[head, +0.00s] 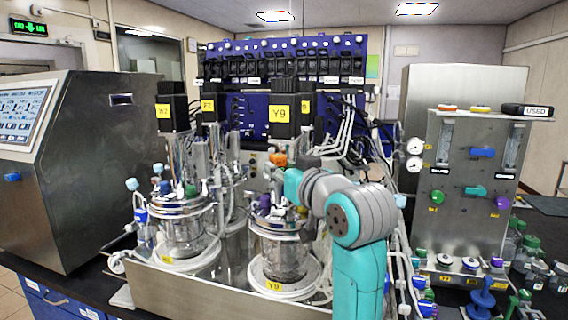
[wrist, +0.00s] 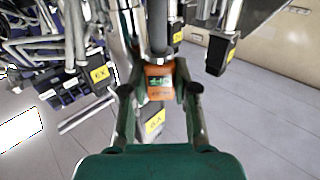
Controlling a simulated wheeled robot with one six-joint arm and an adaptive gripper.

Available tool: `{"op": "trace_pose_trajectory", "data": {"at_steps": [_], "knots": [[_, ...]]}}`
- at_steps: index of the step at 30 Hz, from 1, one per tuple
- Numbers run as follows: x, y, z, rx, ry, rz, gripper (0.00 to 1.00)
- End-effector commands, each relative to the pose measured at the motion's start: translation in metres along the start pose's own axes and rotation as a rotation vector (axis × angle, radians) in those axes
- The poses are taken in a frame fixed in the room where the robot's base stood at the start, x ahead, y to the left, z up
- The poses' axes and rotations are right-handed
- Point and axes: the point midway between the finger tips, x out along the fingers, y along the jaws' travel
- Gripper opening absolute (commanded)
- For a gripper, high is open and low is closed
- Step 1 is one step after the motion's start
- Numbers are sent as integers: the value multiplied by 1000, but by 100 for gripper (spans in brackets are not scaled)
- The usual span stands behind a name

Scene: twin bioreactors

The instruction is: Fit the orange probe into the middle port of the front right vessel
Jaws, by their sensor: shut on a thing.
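The orange probe (wrist: 159,84) is between the fingers of my gripper (wrist: 158,92) in the wrist view, and the fingers are shut on its orange head. In the head view the probe's orange top (head: 278,159) shows just left of my teal gripper (head: 291,185), above the front right vessel. The front right vessel (head: 281,262) is glass with a metal lid and a Y9 label at its base. My gripper and arm cover part of its lid. The middle port and the probe's lower end cannot be made out.
A motor block (head: 283,110) labelled Y9 stands above the front right vessel, close to my gripper. The front left vessel (head: 182,238) stands beside it with capped ports. Tubes and cables crowd behind. A steel panel (head: 470,170) with valves stands at the right.

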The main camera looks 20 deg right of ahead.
Motion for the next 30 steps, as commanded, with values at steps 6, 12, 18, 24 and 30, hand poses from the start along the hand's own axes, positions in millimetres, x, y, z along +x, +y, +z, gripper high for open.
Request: {"op": "trace_pose_trajectory", "data": {"at_steps": [6, 12, 18, 24, 30], "knots": [[-1, -1, -2, 0, 0, -3, 0], [-1, 0, 3, 0, -1, -2, 0], [0, 0, 12, 0, -4, -2, 0], [0, 0, 15, 0, -3, -1, 0], [0, 0, 15, 0, -4, -1, 0]]}}
